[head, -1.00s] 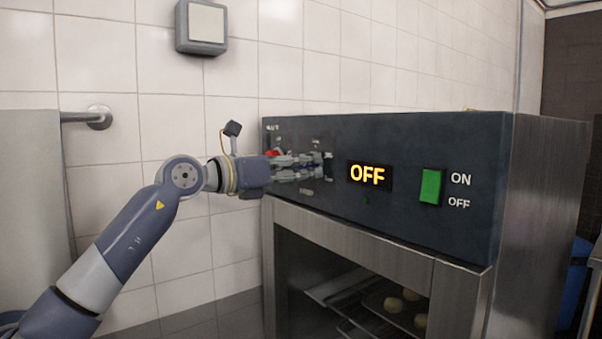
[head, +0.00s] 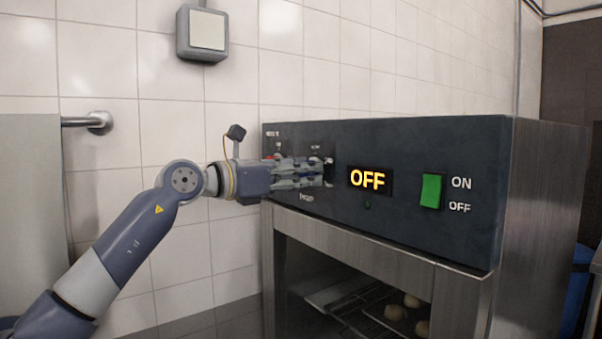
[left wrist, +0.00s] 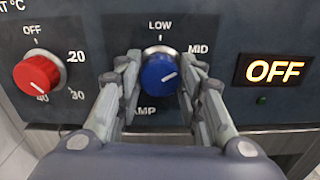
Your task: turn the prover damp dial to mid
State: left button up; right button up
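The blue damp dial (left wrist: 160,75) is on the prover's dark control panel (head: 420,140), with LOW printed above it, MID at its upper right and a partly covered "AMP" below. A short pale pointer mark shows on its face, right of centre. My left gripper (left wrist: 160,80) has one finger at each side of the dial, and both fingertips appear to touch its rim. In the head view the left gripper (head: 325,172) reaches the panel from the left, and its fingers cover most of the dial. My right gripper is not in view.
A red temperature dial (left wrist: 37,75) sits left of the blue one. A lit OFF display (head: 368,179) and a green switch (head: 431,190) are to the right. Below, the open-looking chamber holds a rack with dough pieces (head: 395,312). A tiled wall stands behind.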

pick_arm(q)
jog(key=shift+o, duration=1.3)
jog(key=v, duration=1.2)
